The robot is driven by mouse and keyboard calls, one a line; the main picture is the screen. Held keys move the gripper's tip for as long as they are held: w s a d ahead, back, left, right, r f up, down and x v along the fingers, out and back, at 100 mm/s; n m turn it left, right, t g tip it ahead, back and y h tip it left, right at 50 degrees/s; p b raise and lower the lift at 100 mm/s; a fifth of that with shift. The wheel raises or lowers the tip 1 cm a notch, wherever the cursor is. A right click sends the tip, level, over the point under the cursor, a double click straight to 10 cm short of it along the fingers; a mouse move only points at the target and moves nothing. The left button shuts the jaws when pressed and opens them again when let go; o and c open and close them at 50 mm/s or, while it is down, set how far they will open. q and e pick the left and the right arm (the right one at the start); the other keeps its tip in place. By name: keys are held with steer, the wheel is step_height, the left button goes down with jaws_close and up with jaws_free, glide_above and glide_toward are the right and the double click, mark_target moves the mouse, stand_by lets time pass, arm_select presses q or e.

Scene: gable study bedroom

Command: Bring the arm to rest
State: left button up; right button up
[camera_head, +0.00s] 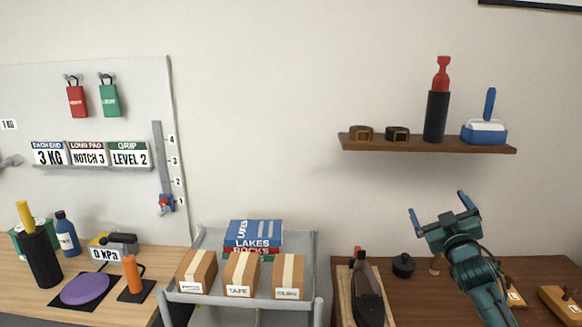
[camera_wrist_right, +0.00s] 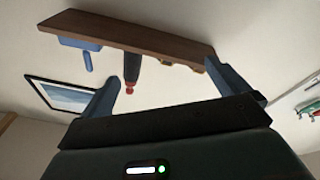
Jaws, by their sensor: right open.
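My right gripper (camera_head: 438,203) is raised above the dark brown desk, below the wall shelf, with its arm coming up from the lower right. Its two fingers are spread apart with nothing between them. In the right wrist view, the gripper (camera_wrist_right: 175,95) shows its two blue fingers wide apart. Beyond them the shelf (camera_wrist_right: 140,35) appears upside down. My left gripper is not in the head view.
A grey cart (camera_head: 240,306) carries several boxes. The dark desk (camera_head: 450,310) holds a plane-like tool (camera_head: 366,295) and a black pot (camera_head: 403,265). Wall space left of the gripper is clear.

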steer(key=s+a+f+m+g+y, duration=0.1)
steer(key=s+a+f+g, duration=0.4)
steer(key=f, duration=0.6)
steer(key=s+a+f+g+y, duration=0.1)
steer(key=s+a+f, duration=0.3)
steer(key=s+f, duration=0.5)
steer(key=s+a+f+g+y, duration=0.1)
steer(key=s+a+f, duration=0.2)
steer(key=s, duration=0.5)
steer(key=s+a+f+g+y, duration=0.1)
steer(key=s+a+f, duration=0.3)
steer(key=s, duration=0.5)
steer(key=s+a+f+g, duration=0.1)
steer(key=s+a+f, duration=0.3)
steer(key=s, duration=0.4)
steer(key=shift+s+a+m+g+y, duration=0.25)
steer(key=shift+m+g+y, duration=0.05)
steer(key=shift+m+y, duration=0.1)
